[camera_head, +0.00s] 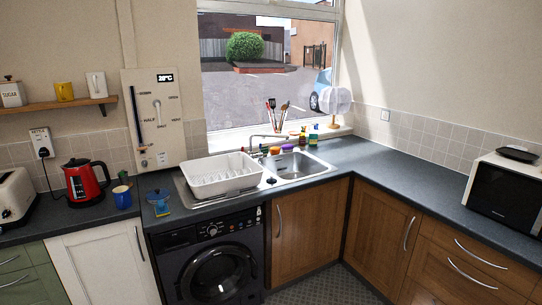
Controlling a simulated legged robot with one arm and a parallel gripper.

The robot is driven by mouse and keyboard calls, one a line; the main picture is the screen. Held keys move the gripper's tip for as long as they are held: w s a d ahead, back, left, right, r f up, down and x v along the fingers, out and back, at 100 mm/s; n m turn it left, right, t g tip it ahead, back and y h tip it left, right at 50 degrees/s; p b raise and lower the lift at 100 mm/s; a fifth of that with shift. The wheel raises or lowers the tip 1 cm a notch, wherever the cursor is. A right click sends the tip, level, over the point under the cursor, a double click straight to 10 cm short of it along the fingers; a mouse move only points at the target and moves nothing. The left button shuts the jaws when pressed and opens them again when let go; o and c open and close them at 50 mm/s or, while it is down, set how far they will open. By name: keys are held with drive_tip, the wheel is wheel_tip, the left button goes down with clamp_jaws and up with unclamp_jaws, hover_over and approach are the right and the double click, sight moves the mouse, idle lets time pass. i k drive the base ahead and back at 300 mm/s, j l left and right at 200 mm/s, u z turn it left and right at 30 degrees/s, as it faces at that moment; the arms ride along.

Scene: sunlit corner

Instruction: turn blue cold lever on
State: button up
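No lever marked as cold can be made out for sure. A white wall panel (156,118) at the left of the window has a "20°C" display, a long dark blue upright bar (134,108) and a pale upright lever (158,112) with a round top. Its small labels are only partly readable. The metal sink (293,166) is under the window, with a tap (267,136) behind it; tap handles are too small to tell. My gripper is not in view.
A white dish rack (221,174) stands left of the sink bowl. A red kettle (86,182), blue mug (122,197) and toaster (14,195) stand on the left worktop. A microwave (507,188) is at right. The corner worktop (375,160) is mostly clear.

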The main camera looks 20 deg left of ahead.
sight(260, 155)
drive_tip(key=i+u, duration=0.15)
drive_tip(key=u, duration=0.45)
drive_tip(key=i+l+u, duration=0.1)
drive_tip(key=i+u, duration=0.2)
drive_tip(key=i, duration=0.2)
drive_tip(key=i+l+u, duration=0.25)
drive_tip(key=i, duration=0.25)
drive_tip(key=i+l+u, duration=0.3)
drive_tip(key=i, duration=0.2)
drive_tip(key=i+l, duration=0.65)
drive_tip(key=i, duration=0.15)
drive_tip(key=i+l, duration=0.65)
drive_tip(key=i, duration=0.2)
drive_tip(key=j+u, duration=0.05)
